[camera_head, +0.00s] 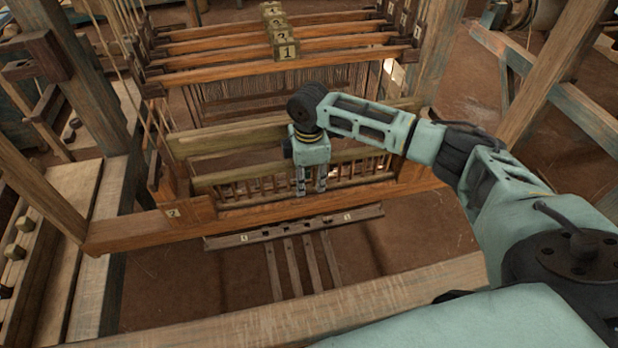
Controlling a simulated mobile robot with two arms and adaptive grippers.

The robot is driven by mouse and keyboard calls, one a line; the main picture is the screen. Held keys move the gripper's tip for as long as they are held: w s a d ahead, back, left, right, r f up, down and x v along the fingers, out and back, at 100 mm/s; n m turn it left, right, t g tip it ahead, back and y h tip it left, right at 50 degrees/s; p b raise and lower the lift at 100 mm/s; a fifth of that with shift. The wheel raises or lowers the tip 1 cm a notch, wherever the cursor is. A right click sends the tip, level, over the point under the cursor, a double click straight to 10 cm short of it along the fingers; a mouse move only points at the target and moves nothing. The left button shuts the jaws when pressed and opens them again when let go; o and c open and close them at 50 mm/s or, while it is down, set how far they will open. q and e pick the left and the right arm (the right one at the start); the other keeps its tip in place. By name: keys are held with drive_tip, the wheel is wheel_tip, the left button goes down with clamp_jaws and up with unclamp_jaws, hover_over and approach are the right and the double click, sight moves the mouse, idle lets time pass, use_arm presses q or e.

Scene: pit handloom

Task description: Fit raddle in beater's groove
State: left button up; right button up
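A row of upright wooden pegs under a pale bar, which looks like the raddle (238,178), spans the loom's front opening. The pegs' lower ends meet a reddish-brown rail (255,209), apparently the beater's lower part; I cannot tell whether they sit in a groove. A second pale beam (228,138) lies behind and above. My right gripper (311,191) points down in front of the pegs, right of their middle. Its two fingers are apart with a gap between them, and I see nothing held. It hides a few pegs. My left gripper is not in view.
Shafts with numbered tags (287,51) stand behind. A front crossbeam (150,229) and a slatted treadle rack (290,229) lie nearer and lower. Thick posts (440,60) flank the loom. A wooden bench (85,270) is at left. Bare floor shows at right.

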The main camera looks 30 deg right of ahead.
wheel_tip(320, 180, up, 11)
drive_tip(key=shift+s+r, duration=0.15)
drive_tip(key=shift+r, duration=0.3)
wheel_tip(320, 180, up, 5)
drive_tip(key=p, duration=0.6)
drive_tip(key=shift+r, duration=1.05)
drive_tip(key=shift+f, duration=0.1)
